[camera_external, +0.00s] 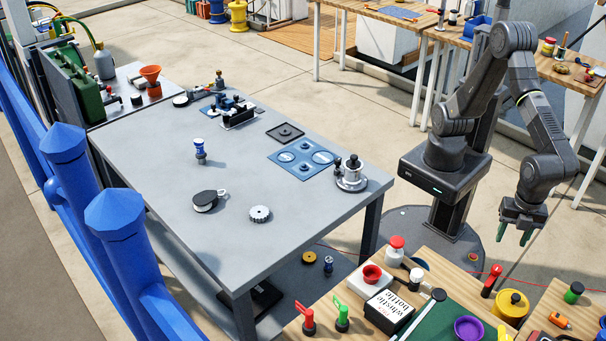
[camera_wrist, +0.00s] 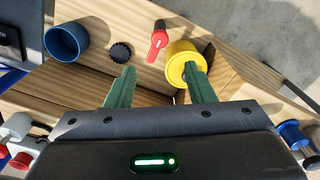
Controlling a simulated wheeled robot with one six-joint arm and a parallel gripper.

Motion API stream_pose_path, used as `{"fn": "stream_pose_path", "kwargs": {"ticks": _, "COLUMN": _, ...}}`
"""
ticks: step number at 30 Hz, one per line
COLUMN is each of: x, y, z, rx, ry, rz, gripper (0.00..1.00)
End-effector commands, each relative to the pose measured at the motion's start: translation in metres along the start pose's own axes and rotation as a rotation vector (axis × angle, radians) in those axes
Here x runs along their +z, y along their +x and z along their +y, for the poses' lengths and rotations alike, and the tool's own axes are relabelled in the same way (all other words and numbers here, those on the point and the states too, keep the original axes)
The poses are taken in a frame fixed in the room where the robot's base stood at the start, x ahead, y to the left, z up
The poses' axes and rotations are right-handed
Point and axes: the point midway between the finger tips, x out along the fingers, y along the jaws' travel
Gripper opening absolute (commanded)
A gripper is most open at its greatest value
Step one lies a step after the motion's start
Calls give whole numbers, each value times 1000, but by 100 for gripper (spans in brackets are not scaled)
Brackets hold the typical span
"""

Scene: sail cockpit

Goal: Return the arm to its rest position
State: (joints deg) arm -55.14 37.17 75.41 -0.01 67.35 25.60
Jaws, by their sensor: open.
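My arm (camera_external: 486,85) is folded on its column at the right of the external view, with its forearm bent downward. My gripper (camera_external: 524,232) hangs at the low end of the arm, to the right of the grey table and above the floor beside the wooden bench. In the wrist view, the two green fingers of my gripper (camera_wrist: 158,88) are spread apart with nothing between them. Past the fingertips, a red-handled valve (camera_wrist: 158,40) and a yellow pot (camera_wrist: 183,62) show on the wooden bench. The right fingertip overlaps the yellow pot in the picture; I cannot tell any contact.
The wooden bench (camera_external: 440,262) in front is crowded with a labelled box (camera_external: 389,311), a purple bowl (camera_external: 468,328) and bottles. Another wooden bench stands behind my arm.

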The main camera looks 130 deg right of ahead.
Motion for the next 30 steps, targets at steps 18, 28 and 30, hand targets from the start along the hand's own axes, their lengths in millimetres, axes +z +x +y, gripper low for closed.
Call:
{"fn": "stream_pose_path", "kwargs": {"ticks": 18, "x": 1, "y": 82, "z": 0, "rx": 2, "ry": 0, "rz": -5, "gripper": 49}}
{"fn": "stream_pose_path", "kwargs": {"ticks": 28, "x": 1, "y": 117, "z": 0, "rx": 0, "ry": -113, "rz": -1, "gripper": 49}}
{"fn": "stream_pose_path", "kwargs": {"ticks": 30, "x": 1, "y": 117, "z": 0, "rx": 0, "ry": -170, "rz": -1, "gripper": 49}}
